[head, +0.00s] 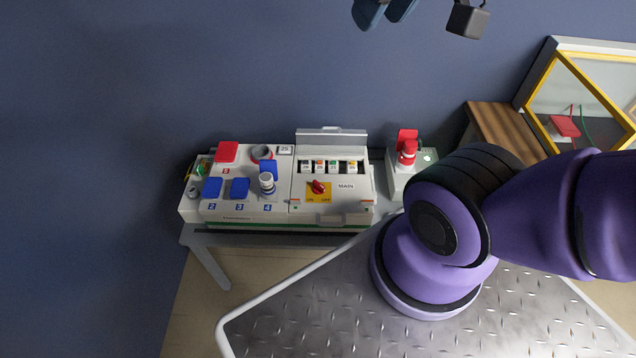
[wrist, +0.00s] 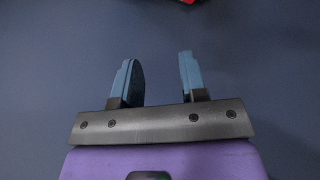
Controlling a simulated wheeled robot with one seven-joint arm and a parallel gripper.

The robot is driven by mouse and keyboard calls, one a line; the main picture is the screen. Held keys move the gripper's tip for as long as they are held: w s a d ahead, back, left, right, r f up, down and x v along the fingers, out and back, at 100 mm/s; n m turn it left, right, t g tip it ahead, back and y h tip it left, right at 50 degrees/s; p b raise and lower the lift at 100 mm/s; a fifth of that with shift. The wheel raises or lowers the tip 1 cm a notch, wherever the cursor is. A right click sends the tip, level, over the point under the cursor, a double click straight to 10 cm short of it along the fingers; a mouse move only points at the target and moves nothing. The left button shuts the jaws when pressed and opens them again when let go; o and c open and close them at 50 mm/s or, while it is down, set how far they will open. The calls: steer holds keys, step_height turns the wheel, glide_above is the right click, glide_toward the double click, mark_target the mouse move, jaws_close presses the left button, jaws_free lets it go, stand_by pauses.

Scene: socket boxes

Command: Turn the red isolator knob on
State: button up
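The red isolator knob (head: 318,187) sits on a yellow plate on the front of the white socket box (head: 232,212), beside a label reading MAIN. ON and OFF marks show below it, but the knob's exact setting is too small to tell. My gripper (head: 387,8) is at the top edge of the head view, high above the box and apart from it. In the wrist view my gripper (wrist: 160,72) has its two blue fingers spread with nothing between them. The knob is not clearly in the wrist view; only a red bit shows at its top edge.
Blue covers (head: 240,188), a red cover (head: 226,152) and a grey-white plug (head: 267,183) are left of the knob. A smaller box with a red plug (head: 408,152) stands right. A yellow-framed case (head: 580,95) is at far right. Blue wall lies behind.

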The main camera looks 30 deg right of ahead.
steer(key=w+f+g, duration=0.1)
steer(key=w+f, duration=0.6)
steer(key=w, duration=0.6)
steer(key=n+g, duration=0.2)
steer(key=g, duration=0.2)
glide_above(318, 183)
step_height(318, 183, down, 44)
step_height(318, 183, down, 10)
steer(key=shift+w+r, duration=0.1)
jaws_close()
